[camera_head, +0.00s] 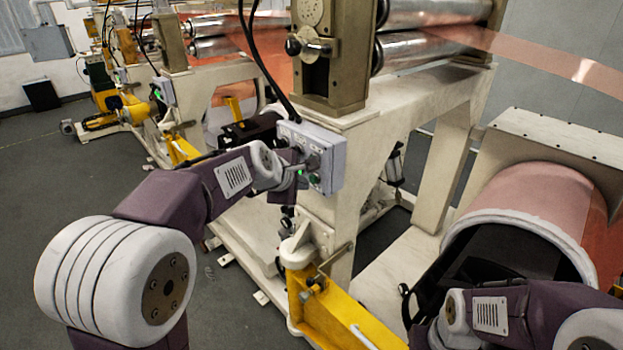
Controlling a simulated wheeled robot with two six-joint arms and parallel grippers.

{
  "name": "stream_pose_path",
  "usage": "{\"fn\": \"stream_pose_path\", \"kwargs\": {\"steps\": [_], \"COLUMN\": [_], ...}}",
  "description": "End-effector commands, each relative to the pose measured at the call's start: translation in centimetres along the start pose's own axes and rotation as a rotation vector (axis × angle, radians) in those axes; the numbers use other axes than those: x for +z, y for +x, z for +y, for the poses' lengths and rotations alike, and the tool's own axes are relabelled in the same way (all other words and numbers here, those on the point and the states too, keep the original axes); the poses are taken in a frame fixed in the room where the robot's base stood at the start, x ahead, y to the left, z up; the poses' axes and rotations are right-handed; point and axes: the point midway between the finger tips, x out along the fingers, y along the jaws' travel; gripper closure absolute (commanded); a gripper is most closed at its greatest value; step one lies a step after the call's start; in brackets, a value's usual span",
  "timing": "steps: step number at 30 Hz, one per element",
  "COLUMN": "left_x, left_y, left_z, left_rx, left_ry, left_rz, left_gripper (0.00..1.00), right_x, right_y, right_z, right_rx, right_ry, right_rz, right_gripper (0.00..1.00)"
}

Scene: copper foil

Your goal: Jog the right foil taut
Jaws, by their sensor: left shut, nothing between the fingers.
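The right copper foil (575,66) runs from the steel rollers (425,48) out to the right edge. A large copper roll (535,192) sits below it. My right arm shows at the bottom right, in front of the roll. Its gripper (408,305) is dark and mostly hidden, so its jaws cannot be read.
A yellow beam (335,312) with a clamp juts out below the box. Black cables (262,62) hang down to the box. Similar machines with yellow arms (122,110) stand at the back left. Grey floor (60,165) is clear at left.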

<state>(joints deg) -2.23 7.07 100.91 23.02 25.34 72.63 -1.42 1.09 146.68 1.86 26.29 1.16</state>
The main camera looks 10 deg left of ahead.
Motion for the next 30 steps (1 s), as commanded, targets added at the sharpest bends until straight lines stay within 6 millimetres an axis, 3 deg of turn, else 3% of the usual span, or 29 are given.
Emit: {"fn": "stream_pose_path", "kwargs": {"steps": [30], "left_x": [0.48], "left_y": [0.64], "left_z": [0.54], "left_rx": [-0.001], "left_ry": [0.0], "left_rz": [0.0], "left_gripper": [1.0], "right_x": [-0.1], "right_y": [-0.94], "right_z": [-0.02], "right_rx": [0.0], "right_ry": [0.0], "right_rz": [0.0], "right_gripper": [0.64]}}
